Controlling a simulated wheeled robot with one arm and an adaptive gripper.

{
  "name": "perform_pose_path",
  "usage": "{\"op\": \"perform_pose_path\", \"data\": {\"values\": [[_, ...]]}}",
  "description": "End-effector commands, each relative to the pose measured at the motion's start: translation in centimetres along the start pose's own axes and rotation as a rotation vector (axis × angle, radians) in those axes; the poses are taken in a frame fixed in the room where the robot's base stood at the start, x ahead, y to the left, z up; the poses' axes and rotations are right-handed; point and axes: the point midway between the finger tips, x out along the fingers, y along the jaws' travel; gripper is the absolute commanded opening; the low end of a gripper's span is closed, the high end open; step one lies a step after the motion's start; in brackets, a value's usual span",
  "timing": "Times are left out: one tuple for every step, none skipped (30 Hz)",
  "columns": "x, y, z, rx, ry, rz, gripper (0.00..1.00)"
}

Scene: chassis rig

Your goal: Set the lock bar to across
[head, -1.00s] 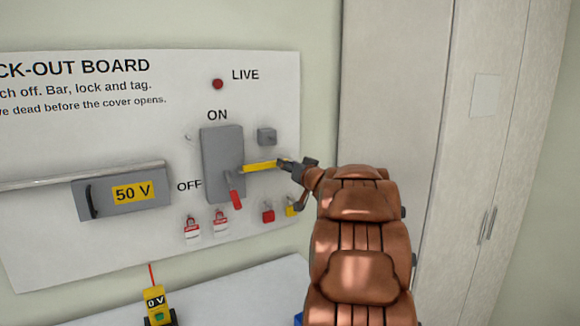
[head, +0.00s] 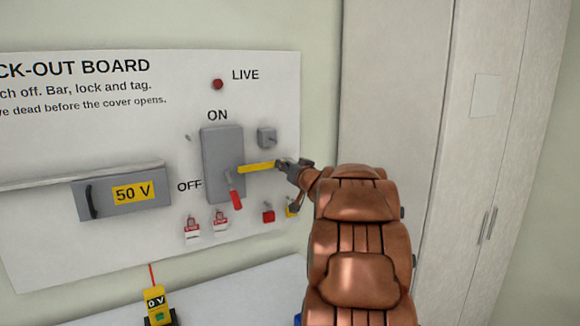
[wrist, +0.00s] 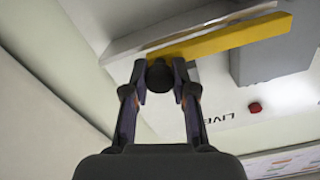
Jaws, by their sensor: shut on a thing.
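The lock bar is a yellow bar (head: 258,167) lying nearly level. Its left end overlaps the lower right of the grey switch box (head: 222,150), and it extends right past the box edge. In the wrist view the bar (wrist: 225,38) runs from the fingers toward the upper right. My gripper (head: 284,164) is at the bar's right end. Its fingers (wrist: 160,80) are shut on a dark round knob (wrist: 160,74) at that end. The switch's red handle (head: 235,199) points down, beside the OFF label.
Red and yellow padlocks (head: 268,216) and red-and-white tags (head: 220,224) hang below the box. A grey block (head: 267,137) sits above the bar. A 50 V cover (head: 122,192) is at left. A tall cabinet (head: 395,90) stands right of my arm.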

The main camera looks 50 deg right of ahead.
Motion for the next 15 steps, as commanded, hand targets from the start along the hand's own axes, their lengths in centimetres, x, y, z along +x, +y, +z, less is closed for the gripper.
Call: {"op": "perform_pose_path", "data": {"values": [[0.0, -0.9, 0.4, 0.003, -0.004, -0.003, 0.0], [0.0, -1.4, 0.5, 0.003, -0.003, -0.003, 0.0], [0.0, -2.1, 0.7, 0.001, -0.003, -0.004, 0.0], [0.0, -2.5, 0.8, 0.0, -0.001, -0.004, 0.0], [0.0, -3.0, 0.9, 0.001, 0.0, -0.005, 0.0], [0.0, -3.5, 1.0, -0.001, 0.0, -0.006, 0.0], [0.0, -3.8, 1.1, -0.001, 0.0, -0.006, 0.0], [0.0, -4.1, 1.3, -0.001, 0.0, -0.006, 0.0], [0.0, -4.3, 1.4, -0.001, -0.001, -0.006, 0.0], [0.0, -4.5, 1.5, -0.001, -0.002, -0.005, 0.0], [0.0, -4.6, 1.6, 0.0, -0.002, -0.005, 0.0], [0.0, -4.7, 1.6, -0.001, -0.003, -0.004, 0.0], [0.0, -4.8, 1.7, -0.001, -0.004, -0.004, 0.0], [0.0, -4.8, 1.7, -0.001, -0.004, -0.004, 0.0], [0.0, -4.9, 1.7, -0.001, -0.004, -0.004, 0.0]]}}
